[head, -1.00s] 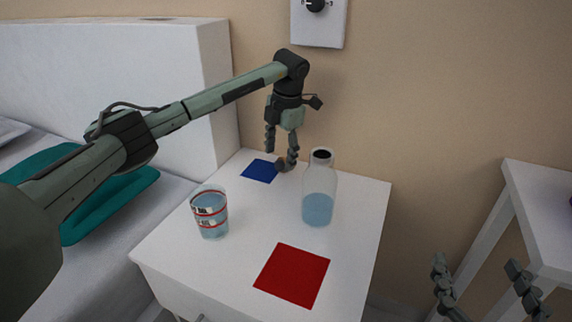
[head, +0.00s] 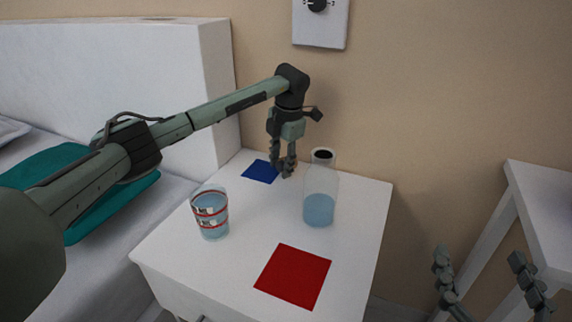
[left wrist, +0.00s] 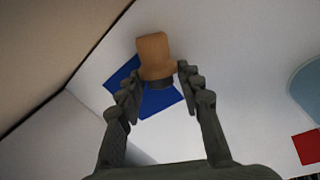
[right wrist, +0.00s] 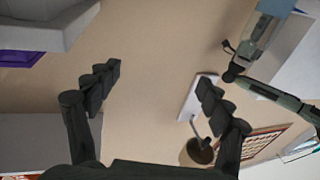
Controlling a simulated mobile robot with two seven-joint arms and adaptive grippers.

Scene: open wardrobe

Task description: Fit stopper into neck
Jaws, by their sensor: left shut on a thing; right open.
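The stopper (left wrist: 154,52) is a brown cork with a dark lower band, seen in the left wrist view between my left fingers. My left gripper (head: 283,168) is shut on it, beside the blue square; in the head view the fingers mostly hide the stopper. The bottle (head: 320,205) stands upright to the right of my left gripper, clear glass with blue liquid. Its neck (head: 323,156) looks open and dark at the top. My right gripper (head: 479,262) is open and empty at the lower right; it also shows in the right wrist view (right wrist: 160,80).
The white nightstand (head: 250,232) carries a glass with red bands (head: 210,212), a blue square (head: 261,171) and a red square (head: 292,276). A bed with a teal blanket (head: 110,200) is left. A white table (head: 545,200) stands right. A wall switch (head: 318,22) is above.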

